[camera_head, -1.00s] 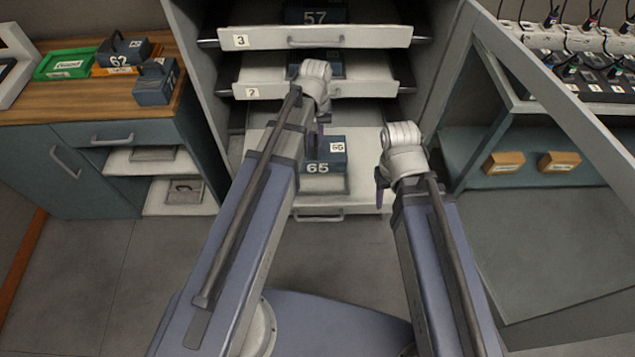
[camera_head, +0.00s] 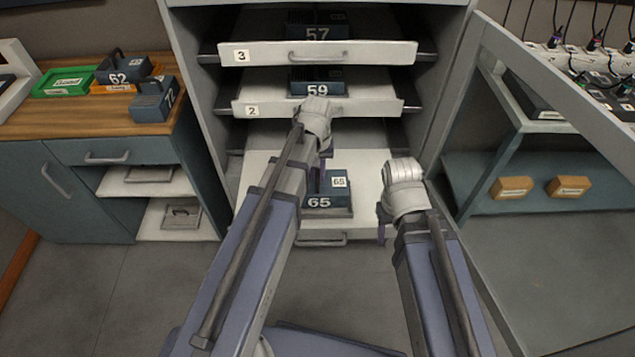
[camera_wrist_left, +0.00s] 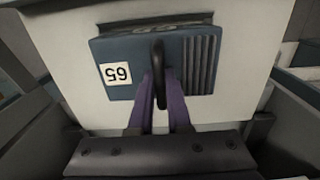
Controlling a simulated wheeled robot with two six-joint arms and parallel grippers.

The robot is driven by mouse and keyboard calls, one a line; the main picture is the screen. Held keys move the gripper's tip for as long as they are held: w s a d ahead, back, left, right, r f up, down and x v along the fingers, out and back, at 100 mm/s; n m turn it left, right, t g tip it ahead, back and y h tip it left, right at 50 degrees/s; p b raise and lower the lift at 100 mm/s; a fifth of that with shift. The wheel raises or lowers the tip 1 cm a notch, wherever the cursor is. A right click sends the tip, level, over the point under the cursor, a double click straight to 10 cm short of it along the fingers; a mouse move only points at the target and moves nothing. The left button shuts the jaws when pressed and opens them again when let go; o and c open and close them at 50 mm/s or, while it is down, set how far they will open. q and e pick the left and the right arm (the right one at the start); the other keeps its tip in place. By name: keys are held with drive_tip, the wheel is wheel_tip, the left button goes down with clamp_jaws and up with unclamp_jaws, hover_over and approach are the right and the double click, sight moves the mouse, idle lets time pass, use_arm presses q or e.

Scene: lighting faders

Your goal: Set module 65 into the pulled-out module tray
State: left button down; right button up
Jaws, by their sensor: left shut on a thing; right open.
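Module 65 (camera_head: 341,199) is a dark blue block with a white "65" label and a black handle. It is over the lowest, pulled-out white tray (camera_head: 368,172), near its front edge. My left gripper (camera_head: 319,178) is shut on its handle; the wrist view shows the purple fingers (camera_wrist_left: 163,92) on both sides of the handle (camera_wrist_left: 158,62). In that view the module (camera_wrist_left: 120,55) lies against the white tray surface (camera_wrist_left: 256,50). I cannot tell whether it rests fully on the tray. My right gripper (camera_head: 383,222) hangs empty at the tray's right side, open.
Trays above hold module 59 (camera_head: 318,88) and module 57 (camera_head: 315,32). A wooden counter (camera_head: 60,111) at left carries module 62 (camera_head: 122,68), another module (camera_head: 153,103) and a green tray (camera_head: 63,82). An open cabinet door (camera_head: 545,85) stands at right. The floor in front is clear.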

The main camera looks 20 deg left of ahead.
use_arm(q)
wheel_tip(320, 180, down, 4)
drive_tip(key=b, duration=0.3)
drive_tip(key=shift+r, duration=0.25)
drive_tip(key=shift+r, duration=0.1)
drive_tip(key=c, duration=0.9)
unclamp_jaws()
drive_tip(key=shift+o, duration=0.2)
wheel_tip(320, 180, up, 12)
drive_tip(key=p, duration=1.2)
drive_tip(key=shift+r, duration=0.1)
drive_tip(key=s+d+m+y, duration=0.1)
drive_tip(key=s+d+m, duration=0.6)
drive_tip(key=s+d, duration=0.3)
drive_tip(key=s, duration=0.4)
drive_tip(key=shift+s+d, duration=0.15)
drive_tip(key=shift+d, duration=0.1)
